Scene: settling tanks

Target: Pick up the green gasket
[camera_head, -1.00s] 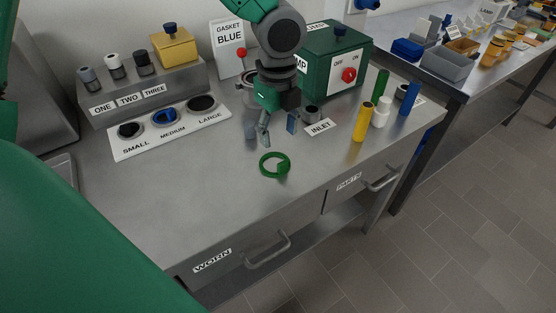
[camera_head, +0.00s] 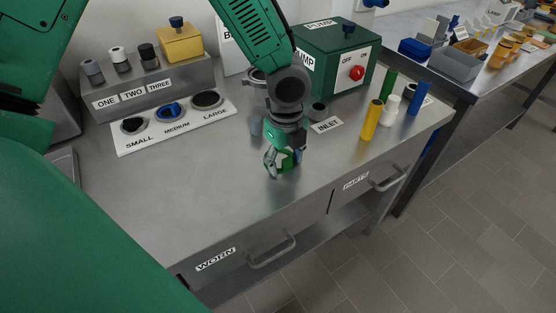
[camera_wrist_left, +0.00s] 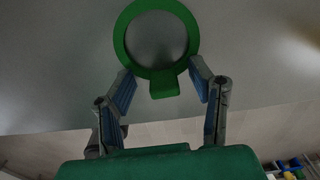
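The green gasket (camera_wrist_left: 123,32) is a ring with a short tab, lying on the grey bench top. In the left wrist view the ring is at the top centre, and its tab points back between my fingers. My left gripper (camera_head: 284,165) is low over the bench at the gasket, which it mostly hides in the head view. In the left wrist view, my left gripper (camera_wrist_left: 160,84) has its fingers apart, one each side of the tab, with gaps to it. The fingertips are close to the ring's edge; I cannot tell whether they touch it. My right gripper is not in view.
A green pump box (camera_head: 335,62) with a red knob stands behind, near an INLET label (camera_head: 327,125). Yellow (camera_head: 372,119), white, green and blue cylinders stand to the right. A white SMALL/MEDIUM/LARGE board (camera_head: 174,126) lies to the left. The bench front is clear.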

